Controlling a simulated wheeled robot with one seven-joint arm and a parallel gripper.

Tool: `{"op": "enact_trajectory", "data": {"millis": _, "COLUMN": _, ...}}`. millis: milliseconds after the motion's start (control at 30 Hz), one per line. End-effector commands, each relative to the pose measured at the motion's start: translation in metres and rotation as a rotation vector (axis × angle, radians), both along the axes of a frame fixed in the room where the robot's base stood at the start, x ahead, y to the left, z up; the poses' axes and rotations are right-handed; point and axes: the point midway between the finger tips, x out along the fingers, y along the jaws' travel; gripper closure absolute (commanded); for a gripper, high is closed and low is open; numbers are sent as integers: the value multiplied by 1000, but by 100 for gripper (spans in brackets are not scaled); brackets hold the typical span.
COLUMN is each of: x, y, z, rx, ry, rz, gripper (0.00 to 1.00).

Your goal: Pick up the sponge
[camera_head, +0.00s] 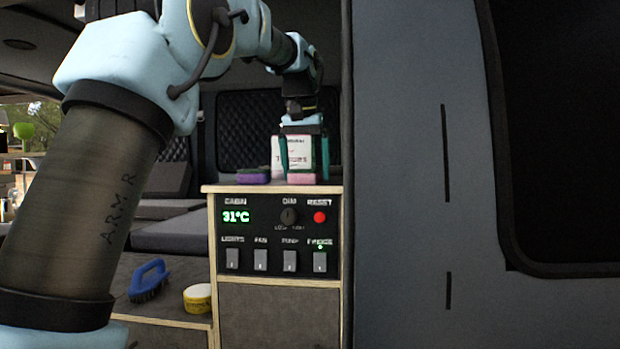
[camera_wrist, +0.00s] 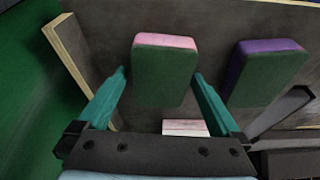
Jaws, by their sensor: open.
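Two sponges sit on the wooden-edged counter top. One is pink with a dark green top (camera_head: 302,178); in the wrist view it (camera_wrist: 165,75) lies between my fingers. The other is purple with a dark green top (camera_head: 252,177), to its left in the head view and to its right in the wrist view (camera_wrist: 266,70). My gripper (camera_head: 304,170) is open and points down over the pink sponge, its teal fingers (camera_wrist: 160,74) one on each side. I cannot tell whether either finger touches it.
A white lettered box (camera_head: 293,150) stands close by the pink sponge, partly behind my fingers. A control panel (camera_head: 275,235) is below the counter. A blue brush (camera_head: 149,280) and a yellow-white roll (camera_head: 198,298) lie lower left. A grey wall (camera_head: 420,180) bounds the right.

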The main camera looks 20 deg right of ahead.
Motion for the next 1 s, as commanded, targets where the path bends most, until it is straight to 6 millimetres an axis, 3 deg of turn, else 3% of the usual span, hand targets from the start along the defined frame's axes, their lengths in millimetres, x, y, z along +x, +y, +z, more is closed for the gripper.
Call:
{"op": "enact_trajectory", "data": {"millis": 167, "x": 0, "y": 0, "z": 0, "rx": 0, "ry": 0, "rz": 0, "gripper": 0}}
{"op": "enact_trajectory", "data": {"millis": 800, "x": 0, "y": 0, "z": 0, "rx": 0, "ry": 0, "rz": 0, "gripper": 71}}
{"op": "enact_trajectory", "data": {"millis": 1000, "x": 0, "y": 0, "z": 0, "rx": 0, "ry": 0, "rz": 0, "gripper": 72}}
